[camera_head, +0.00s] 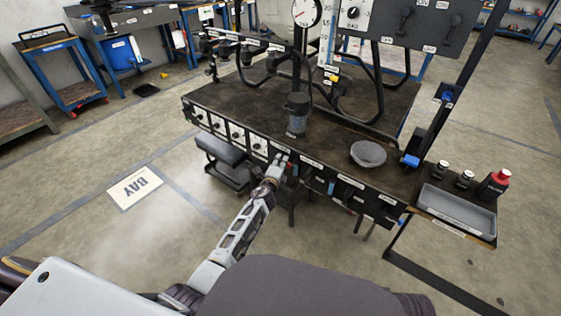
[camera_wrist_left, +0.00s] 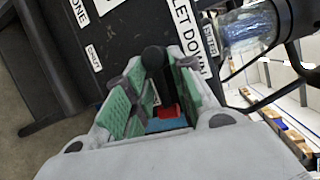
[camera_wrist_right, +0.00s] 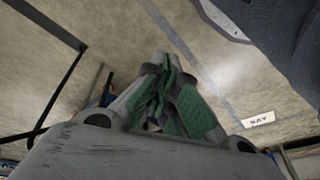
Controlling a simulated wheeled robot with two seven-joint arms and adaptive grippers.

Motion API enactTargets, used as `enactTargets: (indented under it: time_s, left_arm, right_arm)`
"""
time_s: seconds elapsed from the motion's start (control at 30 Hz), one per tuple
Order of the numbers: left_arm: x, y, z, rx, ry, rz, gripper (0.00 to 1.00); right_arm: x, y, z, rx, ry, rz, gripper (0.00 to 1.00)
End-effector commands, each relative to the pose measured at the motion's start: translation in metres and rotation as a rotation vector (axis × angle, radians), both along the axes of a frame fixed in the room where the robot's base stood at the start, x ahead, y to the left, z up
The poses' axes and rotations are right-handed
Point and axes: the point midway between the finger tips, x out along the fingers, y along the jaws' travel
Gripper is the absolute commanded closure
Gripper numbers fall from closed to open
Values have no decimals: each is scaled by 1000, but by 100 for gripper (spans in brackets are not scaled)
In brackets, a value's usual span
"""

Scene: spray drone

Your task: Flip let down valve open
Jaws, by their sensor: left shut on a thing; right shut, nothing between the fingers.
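The let down valve sits at the front panel of the workbench. The left wrist view shows its label "LET DOWN" (camera_wrist_left: 189,35) and a dark round-ended handle (camera_wrist_left: 154,58) between the green pads of my left gripper (camera_wrist_left: 152,85). A red and a blue part show lower between the fingers. My left gripper (camera_head: 280,166) is shut on the valve handle at the panel's front edge; in the head view it hides most of the valve. My right gripper (camera_wrist_right: 166,80) is shut and empty above the floor, out of the head view.
A side shelf at right holds a grey tray (camera_head: 455,207) and a red-capped bottle (camera_head: 494,184). A dark stool (camera_head: 225,155) stands left of my left gripper. Floor at left is open.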

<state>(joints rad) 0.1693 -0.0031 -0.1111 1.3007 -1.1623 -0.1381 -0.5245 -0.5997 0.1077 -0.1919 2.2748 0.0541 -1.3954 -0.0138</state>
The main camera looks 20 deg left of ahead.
Motion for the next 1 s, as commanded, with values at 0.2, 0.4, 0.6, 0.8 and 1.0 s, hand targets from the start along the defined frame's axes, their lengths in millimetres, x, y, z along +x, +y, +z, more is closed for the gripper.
enactTargets:
  time_s: [0.2, 0.4, 0.6, 0.8, 1.0]
  left_arm:
    - [-1, 0, 1, -53, 25, 1, 99]
    - [-1, 0, 0, -83, 36, 1, 99]
    - [-1, 0, 0, -94, 39, 1, 99]
    - [-1, 0, -1, -95, 39, 1, 99]
    - [-1, 0, -1, -95, 39, 1, 69]
  right_arm:
    - [-2, -3, -15, -16, 32, -3, 100]
    - [-3, -5, -25, -23, 48, -5, 100]
    - [-4, -6, -29, -26, 54, -5, 100]
    - [-4, -6, -30, -26, 54, -5, 100]
    - [-4, -6, -30, -26, 54, -5, 100]
